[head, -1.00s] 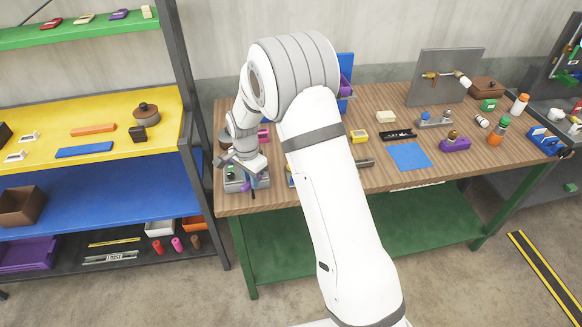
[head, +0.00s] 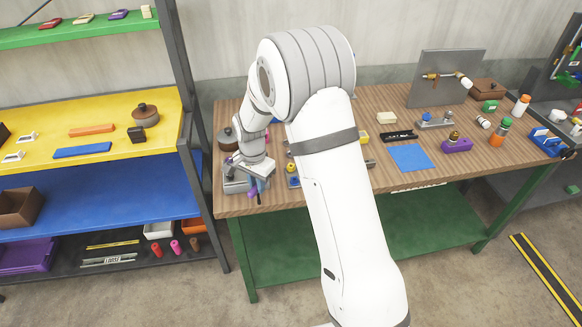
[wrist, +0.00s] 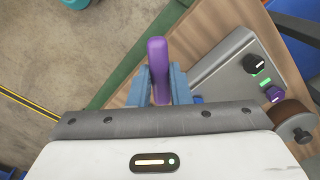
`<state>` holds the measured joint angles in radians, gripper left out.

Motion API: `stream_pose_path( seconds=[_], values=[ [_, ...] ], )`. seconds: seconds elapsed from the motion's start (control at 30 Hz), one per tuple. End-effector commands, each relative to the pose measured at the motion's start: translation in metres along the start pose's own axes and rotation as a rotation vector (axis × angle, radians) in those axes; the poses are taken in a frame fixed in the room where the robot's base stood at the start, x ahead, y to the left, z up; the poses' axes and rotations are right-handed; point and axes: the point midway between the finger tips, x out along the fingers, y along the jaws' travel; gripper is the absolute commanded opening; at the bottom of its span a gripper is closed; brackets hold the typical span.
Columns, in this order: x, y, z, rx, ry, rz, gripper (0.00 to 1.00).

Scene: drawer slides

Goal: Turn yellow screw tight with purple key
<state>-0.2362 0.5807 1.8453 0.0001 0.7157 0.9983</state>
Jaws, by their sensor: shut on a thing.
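My gripper (head: 257,184) is over the front left edge of the wooden table. In the wrist view its blue fingers (wrist: 161,86) are shut on the purple key (wrist: 157,58), whose purple shaft or handle sticks out beyond them. A small blue piece with a yellow top (head: 292,168) stands just right of my gripper, beside my arm. I cannot tell whether that top is the yellow screw. The key looks apart from it.
A grey box (wrist: 234,68) with a green-marked knob and a purple knob lies right of the key in the wrist view. A brown pot (head: 228,139) stands behind it. My arm hides the table's middle. A blue mat (head: 410,157) lies further right.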

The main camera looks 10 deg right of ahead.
Motion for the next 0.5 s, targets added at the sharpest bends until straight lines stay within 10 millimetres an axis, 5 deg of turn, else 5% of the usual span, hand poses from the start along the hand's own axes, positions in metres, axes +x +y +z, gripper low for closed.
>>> stream_pose_path(
  seconds=[0.5],
  values=[
    [-0.026, 0.0, -0.001, 0.002, 0.0, -0.001, 0.0]
  ],
)
